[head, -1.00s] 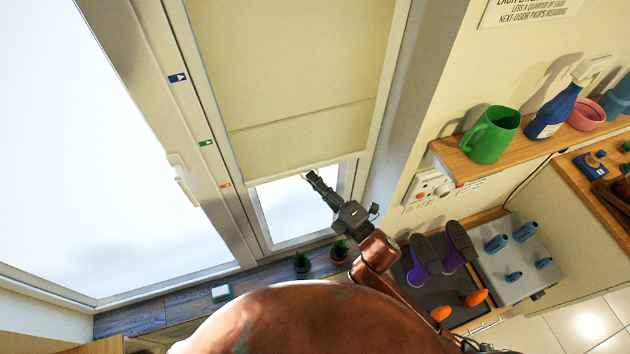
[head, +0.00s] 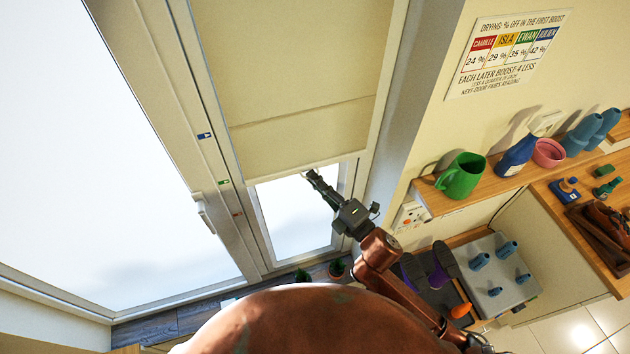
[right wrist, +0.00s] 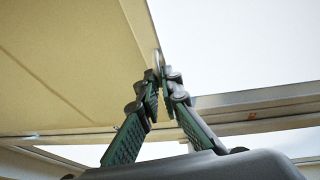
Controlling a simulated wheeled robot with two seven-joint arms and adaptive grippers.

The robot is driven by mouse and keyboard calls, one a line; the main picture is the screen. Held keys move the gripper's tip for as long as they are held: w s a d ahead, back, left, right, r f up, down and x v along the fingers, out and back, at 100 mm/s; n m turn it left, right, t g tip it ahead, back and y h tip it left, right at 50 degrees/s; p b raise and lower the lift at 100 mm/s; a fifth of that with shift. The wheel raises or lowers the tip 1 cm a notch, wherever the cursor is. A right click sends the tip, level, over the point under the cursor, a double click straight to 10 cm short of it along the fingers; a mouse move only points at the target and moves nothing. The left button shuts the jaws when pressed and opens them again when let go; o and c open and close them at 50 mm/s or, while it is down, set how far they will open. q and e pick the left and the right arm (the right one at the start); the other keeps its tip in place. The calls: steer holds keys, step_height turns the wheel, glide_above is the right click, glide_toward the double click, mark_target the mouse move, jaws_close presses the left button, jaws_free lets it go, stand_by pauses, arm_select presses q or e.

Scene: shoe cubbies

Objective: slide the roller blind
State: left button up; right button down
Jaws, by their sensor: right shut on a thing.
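The cream roller blind (head: 290,70) hangs in the narrow window, with bright glass showing below its bottom edge. In the head view that edge lies about level with the green mark (head: 223,182) on the frame to its left. A blue mark (head: 204,136) is above and a reddish mark (head: 237,213) below. My right gripper (head: 312,177) is at the blind's bottom edge, shut on its small pull. The right wrist view shows the closed fingertips (right wrist: 162,78) around the pull (right wrist: 157,60), mostly hidden by them. My left gripper is not in view.
A window handle (head: 204,213) sticks out left of the blind. Small plants (head: 337,268) stand on the sill below.

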steer(key=shift+r, duration=0.2)
steer(key=c, duration=2.1)
jaws_free()
steer(key=v, duration=1.2)
